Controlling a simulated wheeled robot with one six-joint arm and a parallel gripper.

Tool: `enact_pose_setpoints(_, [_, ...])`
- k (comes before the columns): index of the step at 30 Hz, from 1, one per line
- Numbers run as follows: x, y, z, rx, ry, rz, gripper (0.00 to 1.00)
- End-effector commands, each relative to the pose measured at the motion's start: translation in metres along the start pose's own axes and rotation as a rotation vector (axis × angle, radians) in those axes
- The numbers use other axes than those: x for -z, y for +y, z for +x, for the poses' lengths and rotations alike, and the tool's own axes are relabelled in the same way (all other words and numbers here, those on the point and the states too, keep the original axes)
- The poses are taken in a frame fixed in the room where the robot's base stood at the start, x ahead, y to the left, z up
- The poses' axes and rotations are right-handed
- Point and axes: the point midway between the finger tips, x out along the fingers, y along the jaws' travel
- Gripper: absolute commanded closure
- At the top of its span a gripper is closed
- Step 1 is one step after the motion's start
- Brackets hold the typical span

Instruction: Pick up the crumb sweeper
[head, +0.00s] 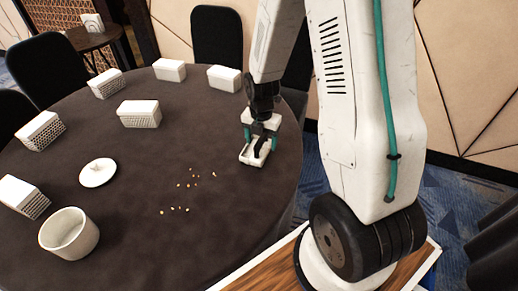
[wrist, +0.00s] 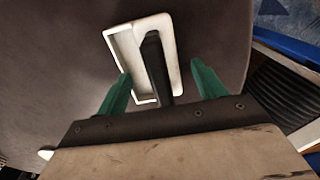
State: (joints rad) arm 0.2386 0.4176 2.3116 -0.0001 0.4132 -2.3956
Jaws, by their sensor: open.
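The crumb sweeper (wrist: 122,45) is a white, shallow tray-like piece with a dark handle (wrist: 157,66) along it. In the head view the crumb sweeper (head: 247,157) lies near the right edge of the round, dark-clothed table (head: 160,245). My gripper (head: 261,143) is over it, pointing down. In the wrist view the green fingers of my gripper (wrist: 160,82) are apart, one on each side of the dark handle. I see no finger touching the handle. In the head view my gripper partly hides the sweeper.
Several crumbs (head: 187,184) lie left of the sweeper. A white pot (head: 69,233) and its lid (head: 97,172) are at the left. Several white napkin holders, one mid-table (head: 139,113), stand toward the back. Dark chairs (head: 217,37) surround the table. Bare cloth surrounds the sweeper.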

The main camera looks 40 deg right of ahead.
Motion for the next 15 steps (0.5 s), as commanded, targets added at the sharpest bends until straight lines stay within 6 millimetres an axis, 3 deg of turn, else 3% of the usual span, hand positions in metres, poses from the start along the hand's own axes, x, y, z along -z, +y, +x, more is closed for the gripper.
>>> enact_pose_setpoints(4, [0.0, 0.0, 0.016, 0.0, 0.001, 0.0, 0.31])
enact_pose_setpoints(12, [0.0, 0.0, 0.018, -0.001, -0.001, 0.0, 0.31])
enact_pose_setpoints(15, [0.0, 0.0, 0.018, -0.001, -0.001, 0.0, 0.59])
